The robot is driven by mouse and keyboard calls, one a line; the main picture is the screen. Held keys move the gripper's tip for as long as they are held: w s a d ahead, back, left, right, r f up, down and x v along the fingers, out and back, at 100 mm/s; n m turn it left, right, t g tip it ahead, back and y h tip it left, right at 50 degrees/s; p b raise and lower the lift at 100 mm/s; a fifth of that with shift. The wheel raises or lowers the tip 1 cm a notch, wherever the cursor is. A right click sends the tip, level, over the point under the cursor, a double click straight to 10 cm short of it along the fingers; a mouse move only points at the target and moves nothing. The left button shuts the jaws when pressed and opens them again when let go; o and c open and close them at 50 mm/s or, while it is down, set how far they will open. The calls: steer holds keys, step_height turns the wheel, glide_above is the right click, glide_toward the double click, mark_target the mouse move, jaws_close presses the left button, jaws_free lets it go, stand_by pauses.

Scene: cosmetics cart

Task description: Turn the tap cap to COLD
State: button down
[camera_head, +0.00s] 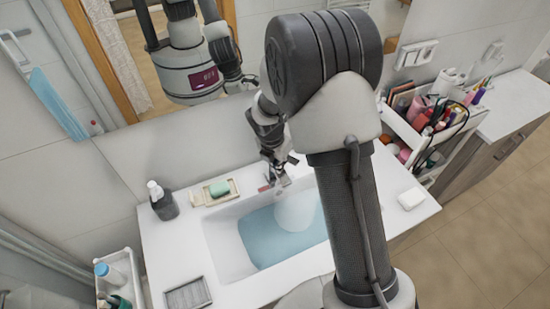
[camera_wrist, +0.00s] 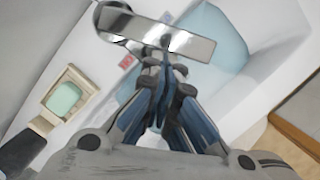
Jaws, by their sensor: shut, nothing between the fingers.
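The chrome tap cap (camera_wrist: 190,43) is a flat, shiny bar at the top of the wrist view, with its left end near a round chrome part. In the head view the tap (camera_head: 281,181) stands at the back edge of the basin and is partly hidden by my gripper (camera_head: 279,160).
The white sink (camera_head: 215,236) holds bluish water. A soap dish (camera_head: 202,196) with green soap (camera_head: 219,188) and a dark dispenser (camera_head: 164,207) stand left of the tap. A white bar (camera_head: 411,198) lies right. A crowded cosmetics cart (camera_head: 404,130) stands beyond. The mirror behind reflects my arm.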

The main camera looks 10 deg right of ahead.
steer(key=shift+w+d+r+n+p, duration=0.15)
steer(key=shift+d+n+p, duration=0.6)
steer(key=shift+p, duration=0.4)
steer(key=shift+w+d+p, duration=0.1)
steer(key=shift+d+p, duration=0.1)
steer(key=shift+p, duration=0.2)
